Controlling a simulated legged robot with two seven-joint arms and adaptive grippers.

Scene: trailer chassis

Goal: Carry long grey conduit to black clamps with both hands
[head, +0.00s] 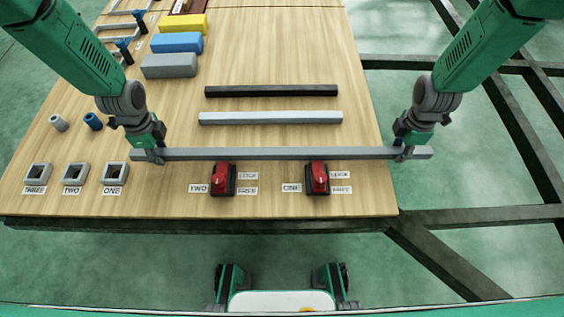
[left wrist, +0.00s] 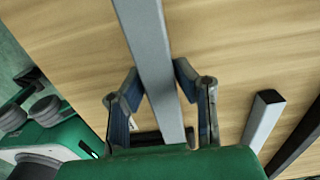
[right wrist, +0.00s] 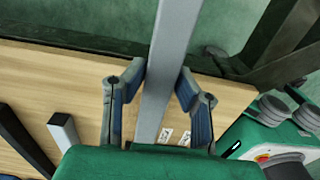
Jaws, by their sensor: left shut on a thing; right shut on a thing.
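The long grey conduit (head: 270,154) lies level across the head view, held by both grippers near its two ends. My left gripper (head: 152,153) is shut on it near the left end. In the left wrist view the conduit (left wrist: 150,50) runs between the blue-padded fingers (left wrist: 155,92). My right gripper (head: 403,152) is shut on it near the right end, past the table's right edge. In the right wrist view the conduit (right wrist: 170,50) passes between the fingers (right wrist: 157,90). Two black clamps with red tops, one left (head: 223,178) and one right (head: 317,178), stand just in front of the conduit.
A shorter light grey bar (head: 270,118) and a black bar (head: 270,91) lie behind the conduit on the wooden table (head: 290,45). Square sockets (head: 73,174) and two small cylinders stand at left. Grey, blue (head: 177,43) and yellow blocks lie farther back. Dark frame beams (head: 480,216) run at right.

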